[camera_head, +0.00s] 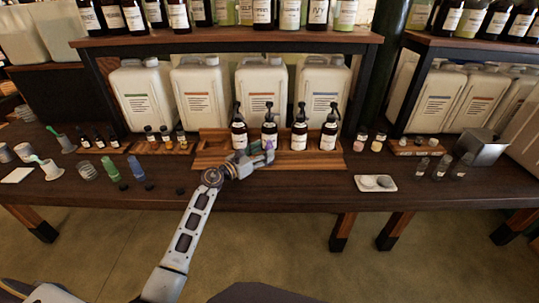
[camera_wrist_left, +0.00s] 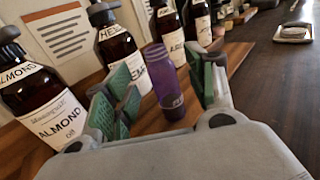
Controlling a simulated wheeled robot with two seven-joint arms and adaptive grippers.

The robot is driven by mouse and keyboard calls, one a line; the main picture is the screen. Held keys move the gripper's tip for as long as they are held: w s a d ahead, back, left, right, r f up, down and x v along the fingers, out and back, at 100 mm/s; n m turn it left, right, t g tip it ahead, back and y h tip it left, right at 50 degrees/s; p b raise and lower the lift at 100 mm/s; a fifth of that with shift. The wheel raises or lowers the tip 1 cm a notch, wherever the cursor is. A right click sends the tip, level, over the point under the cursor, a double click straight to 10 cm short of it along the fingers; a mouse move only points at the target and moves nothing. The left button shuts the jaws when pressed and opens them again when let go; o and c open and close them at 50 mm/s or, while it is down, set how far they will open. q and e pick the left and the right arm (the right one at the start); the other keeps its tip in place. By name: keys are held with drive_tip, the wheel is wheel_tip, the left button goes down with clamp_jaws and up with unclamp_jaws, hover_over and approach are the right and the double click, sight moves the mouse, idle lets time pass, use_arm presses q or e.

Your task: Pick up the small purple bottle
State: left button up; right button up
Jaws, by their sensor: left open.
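The small purple bottle (camera_wrist_left: 165,82) stands upright on the wooden board in the left wrist view. My left gripper (camera_wrist_left: 163,90) is open, with one green-padded finger on each side of the bottle. In the head view my left gripper (camera_head: 259,157) is at the wooden rack in front of the pump bottles, and the purple bottle is mostly hidden there. My right gripper is not in view.
Dark pump bottles (camera_head: 299,137) stand in a row just behind the gripper, close to the left finger. White jugs (camera_head: 262,90) stand behind them under a shelf.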

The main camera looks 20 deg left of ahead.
sight(267, 148)
use_arm(q)
drive_tip(key=shift+x, duration=1.2)
drive_tip(key=shift+w+d, duration=0.35)
drive_tip(key=shift+w, duration=0.3)
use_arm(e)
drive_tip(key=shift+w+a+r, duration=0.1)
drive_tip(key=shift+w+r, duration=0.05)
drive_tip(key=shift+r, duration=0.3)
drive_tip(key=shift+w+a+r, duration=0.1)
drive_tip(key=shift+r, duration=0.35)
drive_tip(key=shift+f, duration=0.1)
use_arm(q)
drive_tip(key=c, duration=1.2)
drive_tip(key=shift+c, duration=0.2)
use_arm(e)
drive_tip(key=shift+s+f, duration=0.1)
use_arm(q)
drive_tip(key=shift+s+r, duration=0.1)
drive_tip(key=shift+r, duration=0.1)
